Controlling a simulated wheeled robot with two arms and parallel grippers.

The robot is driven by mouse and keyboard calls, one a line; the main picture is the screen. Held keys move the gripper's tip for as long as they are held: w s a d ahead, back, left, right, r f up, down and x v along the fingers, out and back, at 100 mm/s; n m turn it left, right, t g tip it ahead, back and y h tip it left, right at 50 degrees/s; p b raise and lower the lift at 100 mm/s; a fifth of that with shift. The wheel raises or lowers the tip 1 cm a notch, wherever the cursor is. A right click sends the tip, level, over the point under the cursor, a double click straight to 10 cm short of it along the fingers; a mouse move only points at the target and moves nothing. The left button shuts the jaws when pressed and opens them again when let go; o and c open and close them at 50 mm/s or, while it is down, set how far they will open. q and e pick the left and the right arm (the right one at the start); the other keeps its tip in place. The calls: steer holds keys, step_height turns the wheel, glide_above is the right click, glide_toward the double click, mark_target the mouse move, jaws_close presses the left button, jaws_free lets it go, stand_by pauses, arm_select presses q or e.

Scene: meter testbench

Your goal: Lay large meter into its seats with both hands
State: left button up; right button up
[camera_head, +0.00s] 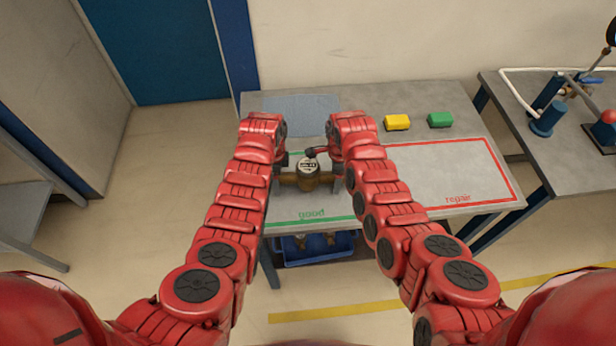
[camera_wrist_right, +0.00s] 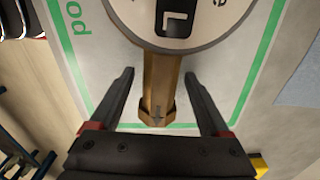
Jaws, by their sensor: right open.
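The large meter (camera_head: 308,180) has a brass body and a round white dial with a dark cap. It is at the green-outlined "good" area (camera_head: 311,217), between my two grippers. In the right wrist view its brass pipe end (camera_wrist_right: 158,95) lies between the fingers of my right gripper (camera_wrist_right: 160,76), which is open with gaps on both sides. In the head view my right gripper (camera_head: 334,163) is at the meter's right end. My left gripper (camera_head: 282,160) is at its left end; its fingers are too small and hidden to judge. I cannot make out the seats.
A red-outlined "repair" area (camera_head: 458,198) on the right of the table is empty. A yellow block (camera_head: 397,122) and a green block (camera_head: 440,119) stand behind it. A blue bin (camera_head: 290,254) is under the front edge. A second bench (camera_head: 563,155) with equipment stands right.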

arm_select(q)
jaws_close()
arm_select(e)
jaws_close()
stand_by(1.0)
